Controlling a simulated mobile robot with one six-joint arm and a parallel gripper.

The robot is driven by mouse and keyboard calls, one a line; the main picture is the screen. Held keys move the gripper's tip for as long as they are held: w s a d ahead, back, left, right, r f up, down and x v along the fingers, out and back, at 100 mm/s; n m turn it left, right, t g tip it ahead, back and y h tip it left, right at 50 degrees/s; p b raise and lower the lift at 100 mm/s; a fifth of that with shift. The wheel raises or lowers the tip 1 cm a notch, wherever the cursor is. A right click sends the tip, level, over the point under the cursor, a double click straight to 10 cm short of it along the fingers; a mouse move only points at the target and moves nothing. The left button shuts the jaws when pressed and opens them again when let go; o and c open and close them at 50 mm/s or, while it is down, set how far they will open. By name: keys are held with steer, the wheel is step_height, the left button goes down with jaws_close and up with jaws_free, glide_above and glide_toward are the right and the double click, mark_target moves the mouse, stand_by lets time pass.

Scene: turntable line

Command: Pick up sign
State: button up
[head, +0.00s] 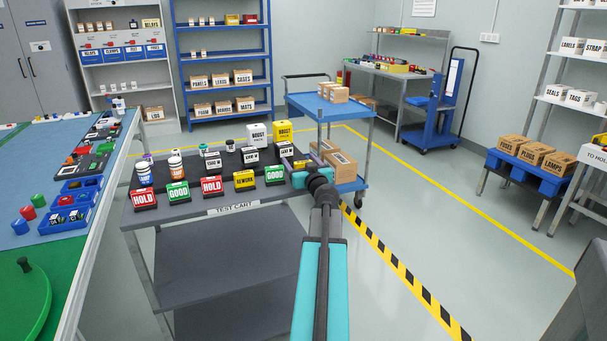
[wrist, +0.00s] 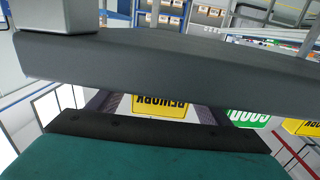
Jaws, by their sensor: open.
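Several upright signs stand in a row along the front edge of the dark test cart (head: 233,215). They are a red HOLD sign (head: 144,199), a green GOOD sign (head: 178,192), another red HOLD sign (head: 212,187), a yellow REWORK sign (head: 245,180) and another green GOOD sign (head: 275,175). My gripper (head: 292,164) is open over the right end of the cart, close to the rightmost GOOD sign. In the wrist view a yellow REWORK sign (wrist: 160,106) appears upside down between the dark fingers; touching cannot be told. A green GOOD sign (wrist: 248,118) is beside it.
White bottles, small boxes and a yellow box (head: 283,131) stand behind the signs. A blue trolley (head: 330,106) with cartons is behind my gripper. A workbench with a blue mat (head: 40,160) is at left. Open floor lies to the right.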

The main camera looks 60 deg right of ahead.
steer(key=shift+c, duration=0.2)
steer(key=c, duration=1.1)
steer(key=shift+r, duration=0.2)
steer(key=shift+c, duration=0.2)
steer(key=shift+s+r, duration=0.1)
steer(key=shift+r, duration=1.6)
steer(key=v, duration=0.3)
steer(key=b+v, duration=0.1)
steer(key=v, duration=0.7)
steer(key=shift+s+d+r, duration=0.3)
steer(key=shift+d+r, duration=0.05)
steer(key=shift+d, duration=0.05)
steer(key=shift+s+b, duration=0.1)
steer(key=shift+b, duration=0.95)
steer(key=b+v, duration=0.2)
steer(key=b, duration=0.2)
steer(key=b+v, duration=0.2)
steer(key=b, duration=0.3)
steer(key=shift+s+r, duration=0.25)
steer(key=shift+s, duration=0.15)
steer(key=shift+r, duration=0.1)
